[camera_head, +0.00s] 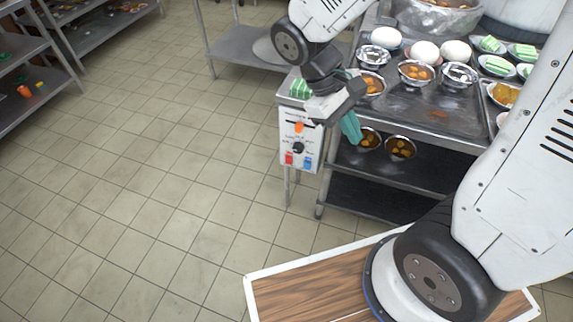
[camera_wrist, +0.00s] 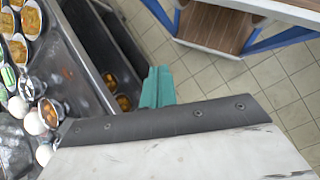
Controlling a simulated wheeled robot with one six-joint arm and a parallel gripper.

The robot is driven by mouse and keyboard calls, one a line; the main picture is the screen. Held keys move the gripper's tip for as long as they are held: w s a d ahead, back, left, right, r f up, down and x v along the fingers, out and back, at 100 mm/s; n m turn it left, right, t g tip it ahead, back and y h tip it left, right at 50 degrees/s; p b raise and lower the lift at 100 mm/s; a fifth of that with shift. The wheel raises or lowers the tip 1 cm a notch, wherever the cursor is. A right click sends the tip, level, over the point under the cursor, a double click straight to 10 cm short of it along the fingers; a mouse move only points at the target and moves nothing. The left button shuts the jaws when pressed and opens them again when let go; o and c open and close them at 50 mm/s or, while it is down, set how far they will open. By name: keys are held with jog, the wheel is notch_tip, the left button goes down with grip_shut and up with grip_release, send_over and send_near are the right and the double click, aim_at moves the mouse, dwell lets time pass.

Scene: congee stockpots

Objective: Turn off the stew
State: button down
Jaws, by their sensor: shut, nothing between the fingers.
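A pale control box (camera_head: 299,150) stands at the left end of the steel table. Its front has an orange part (camera_head: 299,127) at the top, a black knob (camera_head: 298,147) below it, a red button (camera_head: 289,159) at lower left and a blue button (camera_head: 308,163) at lower right. Small labels are too blurred to read. My gripper (camera_head: 351,128) has teal fingers, shut and empty, just right of the box and apart from its front. In the wrist view the gripper (camera_wrist: 157,88) hangs beside the table; the box is not visible there. A large pot (camera_head: 432,18) of stew stands at the back.
The steel table (camera_head: 425,118) holds metal bowls, white rounded items and green-topped dishes. Bowls (camera_head: 401,148) of food sit on its lower shelf. Shelving (camera_head: 35,85) stands at far left. The tiled floor (camera_head: 150,200) before the box is clear.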

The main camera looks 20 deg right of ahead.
jog(key=w+a+f+n+t+h, duration=0.2)
jog(key=w+f+n+t, duration=0.4)
jog(key=f, duration=0.8)
jog(key=w+a+f+n+t+h, duration=0.2)
jog(key=w+a+f+n, duration=0.15)
jog(key=f+n, duration=0.7)
jog(key=w+a+f+n+t+h, duration=0.2)
jog(key=w+f+n+t, duration=0.3)
jog(key=f, duration=1.2)
jog(key=w+a+f+n+t+y, duration=0.1)
jog(key=w+a+f+n+y, duration=0.1)
jog(key=w+a, duration=0.3)
jog(key=shift+f+t+y, duration=0.35)
jog(key=shift+t+y, duration=0.05)
jog(key=shift+y, duration=0.3)
jog(key=shift+w+d, duration=0.1)
jog(key=shift+d, duration=0.05)
send_near(289, 160)
notch_tip(289, 160, down, 3)
jog(key=w+d, duration=0.2)
jog(key=shift+w+d, duration=0.4)
jog(key=shift+w, duration=0.45)
jog(key=shift+w+d, duration=0.3)
jog(key=shift+w, duration=0.2)
